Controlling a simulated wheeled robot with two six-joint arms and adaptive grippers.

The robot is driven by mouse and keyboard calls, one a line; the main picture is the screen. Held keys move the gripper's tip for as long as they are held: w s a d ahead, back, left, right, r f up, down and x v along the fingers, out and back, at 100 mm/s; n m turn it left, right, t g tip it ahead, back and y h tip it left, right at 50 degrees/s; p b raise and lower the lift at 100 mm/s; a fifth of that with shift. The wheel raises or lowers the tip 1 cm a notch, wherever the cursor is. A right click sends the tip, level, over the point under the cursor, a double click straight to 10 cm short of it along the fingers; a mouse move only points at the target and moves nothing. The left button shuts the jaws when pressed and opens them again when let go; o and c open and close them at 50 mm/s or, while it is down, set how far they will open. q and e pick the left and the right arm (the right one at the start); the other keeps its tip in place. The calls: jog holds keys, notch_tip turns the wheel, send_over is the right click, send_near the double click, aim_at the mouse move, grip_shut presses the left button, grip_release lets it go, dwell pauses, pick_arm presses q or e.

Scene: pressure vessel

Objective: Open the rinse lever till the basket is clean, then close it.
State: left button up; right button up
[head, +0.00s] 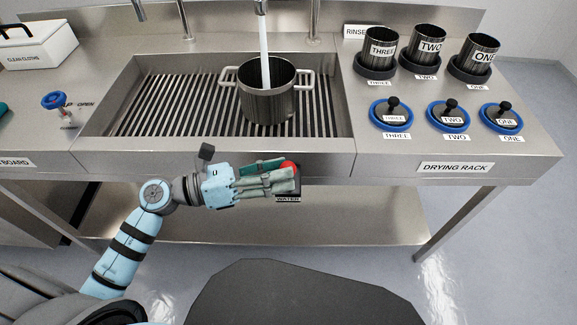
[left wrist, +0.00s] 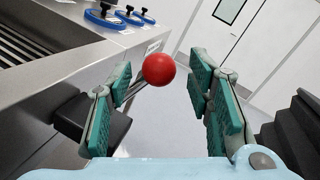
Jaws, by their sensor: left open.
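The rinse lever's red ball knob (head: 289,167) is at the front edge of the sink bench, above a black plate labelled WATER (head: 288,198). In the left wrist view the red knob (left wrist: 159,69) shows between the spread fingers, with a gap on each side. My left gripper (head: 275,178) is open at the knob; its fingers partly cover the lever in the head view. A steel pot-like basket (head: 268,104) with two side handles stands on the slatted sink grate (head: 180,105). A water stream (head: 264,45) runs from the tap into it. The basket's inside is too small to judge.
At the right are several black canisters (head: 422,50) and lids in blue rings (head: 449,116), labelled ONE to THREE, behind the DRYING RACK label (head: 455,167). A blue valve knob (head: 55,101) and a white CLEAN CLOTHS box (head: 35,45) are at the left.

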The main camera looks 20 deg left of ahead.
pick_arm(q)
jog(key=shift+x, duration=1.35)
jog(key=shift+f, duration=0.1)
jog(key=shift+c, duration=0.2)
grip_shut()
